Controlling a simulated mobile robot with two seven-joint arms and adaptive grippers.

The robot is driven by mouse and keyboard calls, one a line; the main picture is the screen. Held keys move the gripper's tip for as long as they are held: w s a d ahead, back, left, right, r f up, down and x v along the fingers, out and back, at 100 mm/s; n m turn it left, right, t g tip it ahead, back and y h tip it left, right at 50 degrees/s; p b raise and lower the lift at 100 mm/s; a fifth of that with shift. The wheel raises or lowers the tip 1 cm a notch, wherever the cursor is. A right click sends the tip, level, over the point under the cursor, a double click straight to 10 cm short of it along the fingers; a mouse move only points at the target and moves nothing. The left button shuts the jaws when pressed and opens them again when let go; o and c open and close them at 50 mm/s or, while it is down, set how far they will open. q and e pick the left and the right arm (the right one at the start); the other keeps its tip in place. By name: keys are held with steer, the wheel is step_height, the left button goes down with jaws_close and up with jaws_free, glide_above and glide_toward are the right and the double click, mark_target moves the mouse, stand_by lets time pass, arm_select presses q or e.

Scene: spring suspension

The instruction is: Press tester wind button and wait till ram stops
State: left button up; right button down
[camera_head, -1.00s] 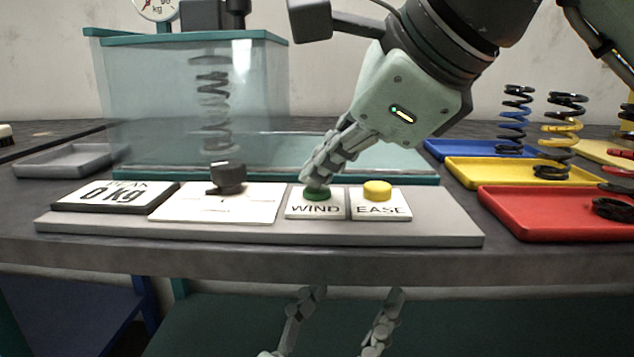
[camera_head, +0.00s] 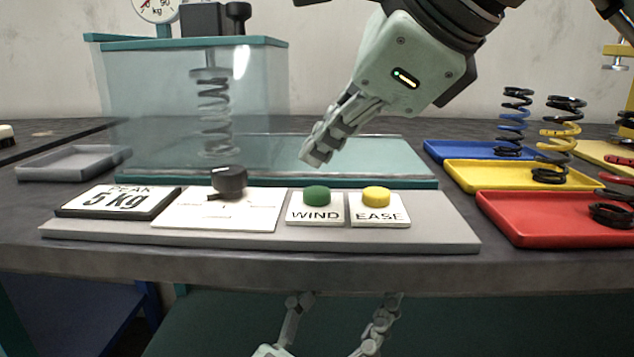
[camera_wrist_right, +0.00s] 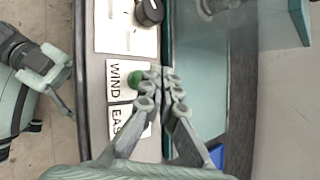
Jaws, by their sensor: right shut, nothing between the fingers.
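The green WIND button (camera_head: 317,196) stands uncovered on its white plate on the grey control panel (camera_head: 455,237). It also shows in the right wrist view (camera_wrist_right: 134,78). My right gripper (camera_head: 316,156) is shut and empty, a little above and behind the WIND button, apart from it. The tester (camera_head: 150,90) is a clear case with a teal rim. A dark coil spring (camera_head: 215,105) stands inside it under the ram (camera_head: 212,72). The PEAK display (camera_head: 120,201) reads 5 kg. My left gripper (camera_head: 335,318) hangs low below the bench edge, its two fingers apart.
The yellow EASE button (camera_head: 376,196) is right beside WIND. A black knob (camera_head: 229,181) is to the left. Blue (camera_head: 440,150), yellow (camera_head: 480,176) and red (camera_head: 540,215) trays with springs stand at the right. A grey tray (camera_head: 72,162) is at the left.

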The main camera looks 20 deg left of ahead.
mark_target(324, 193)
steer(key=shift+r+p, duration=0.9)
steer(key=shift+r, duration=1.05)
steer(key=shift+d, duration=0.1)
